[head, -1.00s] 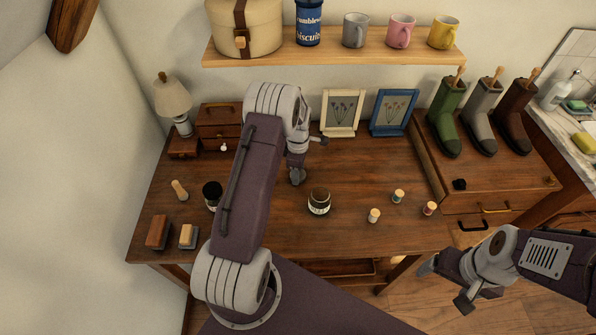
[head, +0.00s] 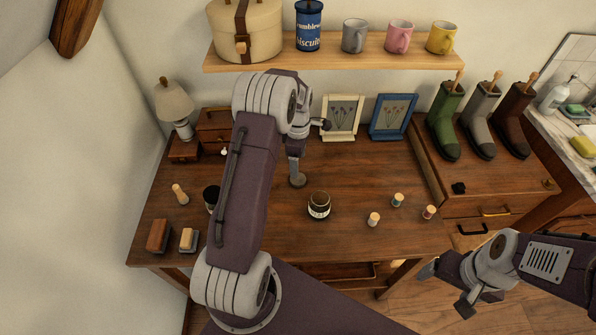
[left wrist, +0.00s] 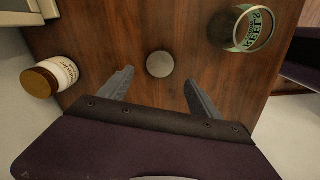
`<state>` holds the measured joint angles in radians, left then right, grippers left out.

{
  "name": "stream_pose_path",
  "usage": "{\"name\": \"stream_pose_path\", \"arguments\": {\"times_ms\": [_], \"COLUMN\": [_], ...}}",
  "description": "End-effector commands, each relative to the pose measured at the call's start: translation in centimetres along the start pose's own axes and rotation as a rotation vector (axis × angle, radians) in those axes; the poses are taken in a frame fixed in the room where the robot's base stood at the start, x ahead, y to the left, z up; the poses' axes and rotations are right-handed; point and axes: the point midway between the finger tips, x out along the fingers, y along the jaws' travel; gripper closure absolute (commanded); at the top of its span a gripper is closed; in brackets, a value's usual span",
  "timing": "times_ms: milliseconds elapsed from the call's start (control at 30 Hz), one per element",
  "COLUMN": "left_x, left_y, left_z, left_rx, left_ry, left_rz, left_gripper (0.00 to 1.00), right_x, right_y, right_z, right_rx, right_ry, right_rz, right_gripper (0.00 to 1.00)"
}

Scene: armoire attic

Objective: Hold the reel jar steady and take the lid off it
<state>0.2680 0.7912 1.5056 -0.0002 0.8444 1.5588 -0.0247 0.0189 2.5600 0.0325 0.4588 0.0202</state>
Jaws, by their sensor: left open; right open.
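The reel jar (head: 319,206) stands upright on the desk. In the left wrist view its glass rim and green lettered label show at upper right (left wrist: 243,30), and its mouth looks open. A round grey disc, which looks like its lid (head: 298,181), lies flat on the desk just behind and left of the jar. My left gripper (head: 295,168) is open above this disc. In the left wrist view the disc (left wrist: 160,64) sits between and beyond the spread, empty fingers. My right gripper (head: 447,287) is open and empty, off the desk's front right, away from the jar.
Several small thread reels (head: 374,219) stand right of the jar. Two brushes (head: 158,236), a dark jar (head: 210,194) and a lamp (head: 174,103) are at left. Picture frames (head: 342,117) stand behind. A gold-lidded jar (left wrist: 50,77) shows in the left wrist view. The front middle is clear.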

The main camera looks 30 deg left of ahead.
Motion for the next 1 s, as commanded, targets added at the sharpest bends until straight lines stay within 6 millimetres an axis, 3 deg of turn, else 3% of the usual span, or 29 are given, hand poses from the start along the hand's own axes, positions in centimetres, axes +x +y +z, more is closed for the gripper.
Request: {"name": "stream_pose_path", "arguments": {"times_ms": [100, 200, 367, 467, 567, 700, 800, 900, 1000], "left_x": [-2.5, -3.6, -4.2, -4.6, -5.7, -6.6, -6.5, -6.2, -6.0], "left_y": [0.1, 0.1, 0.0, -0.9, -4.3, -11.8, -16.8, -20.2, -21.8], "left_z": [0.0, 0.0, 0.0, 0.7, 3.1, 6.1, 7.0, 7.2, 7.2], "left_rx": [0.000, 0.000, 0.000, 0.088, 0.411, 1.036, 1.412, 1.664, 1.783], "left_ry": [0.000, 0.000, 0.000, -0.001, -0.002, 0.011, 0.030, 0.048, 0.057], "left_rz": [0.003, 0.001, -0.001, 0.004, 0.024, 0.067, 0.090, 0.105, 0.109], "left_gripper": [0.27, 0.27, 0.27, 0.27, 0.27, 0.27, 0.27, 0.27, 0.27], "right_x": [-0.2, -0.3, -0.3, -0.3, -0.3, -0.3, -0.3, -0.3, -0.3], "right_y": [0.0, 0.0, 0.0, 0.0, 0.0, 0.0, 0.0, 0.0, 0.0], "right_z": [0.0, 0.0, 0.0, 0.0, 0.0, 0.0, 0.0, 0.0, 0.0], "right_rx": [0.000, 0.000, 0.000, 0.000, 0.000, 0.000, 0.000, 0.000, 0.000], "right_ry": [0.000, 0.000, 0.000, 0.000, 0.000, 0.000, 0.000, 0.000, 0.000], "right_rz": [0.000, 0.000, 0.000, 0.000, 0.000, 0.000, 0.000, 0.000, 0.000], "right_gripper": [0.18, 0.18, 0.18, 0.18, 0.18, 0.18, 0.18, 0.18, 0.18]}}
